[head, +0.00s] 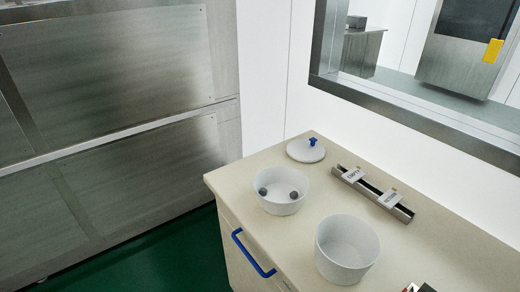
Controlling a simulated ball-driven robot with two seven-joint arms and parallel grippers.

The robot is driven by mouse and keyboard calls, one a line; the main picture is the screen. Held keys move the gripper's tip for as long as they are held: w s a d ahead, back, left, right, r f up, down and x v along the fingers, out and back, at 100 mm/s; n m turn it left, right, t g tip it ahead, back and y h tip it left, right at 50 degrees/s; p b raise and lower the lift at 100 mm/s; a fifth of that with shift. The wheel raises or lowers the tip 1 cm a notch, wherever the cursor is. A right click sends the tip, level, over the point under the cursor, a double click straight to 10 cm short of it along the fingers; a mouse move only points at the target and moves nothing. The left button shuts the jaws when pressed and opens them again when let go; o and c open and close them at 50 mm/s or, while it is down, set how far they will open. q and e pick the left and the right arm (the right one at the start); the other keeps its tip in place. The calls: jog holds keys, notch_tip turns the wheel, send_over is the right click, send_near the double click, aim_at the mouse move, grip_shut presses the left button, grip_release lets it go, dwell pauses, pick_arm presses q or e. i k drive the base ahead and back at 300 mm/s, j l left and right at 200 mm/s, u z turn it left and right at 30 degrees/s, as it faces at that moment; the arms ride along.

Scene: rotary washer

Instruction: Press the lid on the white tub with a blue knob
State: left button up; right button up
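A round white lid with a blue knob (306,149) lies flat at the back left of the counter, apart from both tubs. A white tub (281,206) stands open in front of it, with two dark grey balls inside. A second white tub (347,268) stands open and looks empty, nearer and to the right. Neither tub has a lid on it. I cannot make out either of my grippers in this view.
A metal rail (372,195) with two small label cards lies behind the tubs. The beige counter (440,250) is bare at right. A small dark and red thing (420,287) is cut off at the bottom edge. A blue handle (253,254) is on the counter's front.

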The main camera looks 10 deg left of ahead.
aim_at(304, 151)
jog(key=i+j+u, duration=0.25)
jog(key=j, duration=0.2)
jog(key=j+u, duration=0.25)
jog(key=j, duration=0.2)
jog(key=i+j+u, duration=0.25)
jog(key=j, duration=0.15)
jog(key=i+j+u, duration=0.25)
jog(key=i+j, duration=0.2)
jog(key=i, duration=0.3)
jog(key=i+j, duration=0.2)
jog(key=i, duration=0.35)
jog(key=i+z, duration=0.25)
jog(key=z, duration=0.15)
jog(key=i+z, duration=0.25)
jog(key=z, duration=0.2)
jog(key=i+j+z, duration=0.1)
jog(key=z, duration=0.3)
jog(key=i+z, duration=0.2)
jog(key=z, duration=0.25)
jog(key=i+z, duration=0.15)
jog(key=z, duration=0.3)
jog(key=i+j+z, duration=0.1)
jog(key=z, duration=0.35)
jog(key=i+j+z, duration=0.2)
jog(key=z, duration=0.25)
jog(key=i+j+z, duration=0.1)
jog(key=z, duration=0.35)
jog(key=j+z, duration=0.45)
jog(key=i+l, duration=0.05)
jog(key=l, duration=0.05)
